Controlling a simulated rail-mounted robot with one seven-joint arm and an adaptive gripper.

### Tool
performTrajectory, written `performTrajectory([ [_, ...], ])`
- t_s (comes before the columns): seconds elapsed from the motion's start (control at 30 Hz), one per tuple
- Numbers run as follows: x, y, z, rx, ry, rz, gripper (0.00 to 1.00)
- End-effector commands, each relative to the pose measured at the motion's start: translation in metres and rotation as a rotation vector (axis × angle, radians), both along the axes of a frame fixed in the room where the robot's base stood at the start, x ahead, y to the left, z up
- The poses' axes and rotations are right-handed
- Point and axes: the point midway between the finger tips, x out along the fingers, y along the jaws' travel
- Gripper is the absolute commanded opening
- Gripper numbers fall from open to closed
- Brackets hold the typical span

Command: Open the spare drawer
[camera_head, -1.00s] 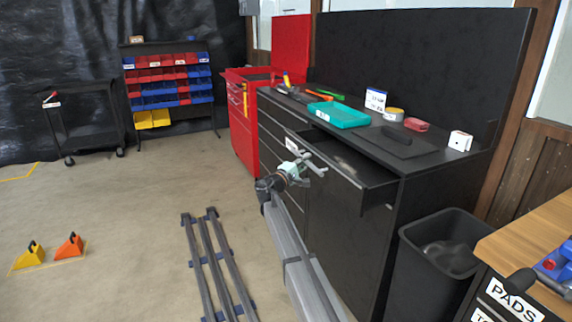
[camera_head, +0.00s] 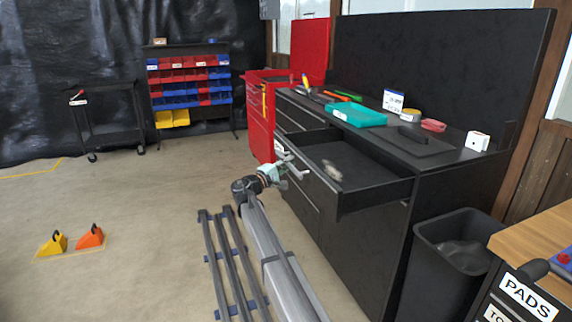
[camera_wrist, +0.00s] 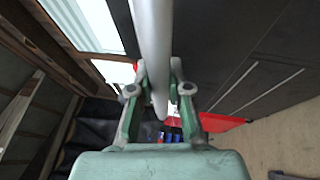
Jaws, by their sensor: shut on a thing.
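The spare drawer (camera_head: 352,163) is a wide black drawer at the top of the black cabinet (camera_head: 372,243). The drawer's label is not readable from here.
The cabinet top holds a teal tray (camera_head: 356,115), a dark flat mat, a red item and a white box (camera_head: 478,141). A black bin (camera_head: 455,245) stands right of the cabinet. Dark rails (camera_head: 229,262) lie on the floor at left, with open floor beyond.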

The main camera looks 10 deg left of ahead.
Motion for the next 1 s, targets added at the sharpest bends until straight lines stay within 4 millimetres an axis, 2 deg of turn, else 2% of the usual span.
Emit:
performTrajectory([
  [0.07,0.0,0.0,0.0,0.0,0.0,0.0,0.0],
  [0.1,0.0,0.0,0.0,0.0,0.0,0.0,0.28],
  [0.13,0.0,0.0,0.0,0.0,0.0,0.0,0.38],
  [0.17,0.0,0.0,0.0,0.0,0.0,0.0,0.43],
  [0.57,-0.003,0.003,-0.001,-0.001,-0.001,0.0,0.43],
  [0.77,-0.024,0.017,-0.005,-0.001,-0.001,0.001,0.43],
  [1.0,-0.061,0.045,-0.014,-0.001,0.0,0.002,0.43],
])
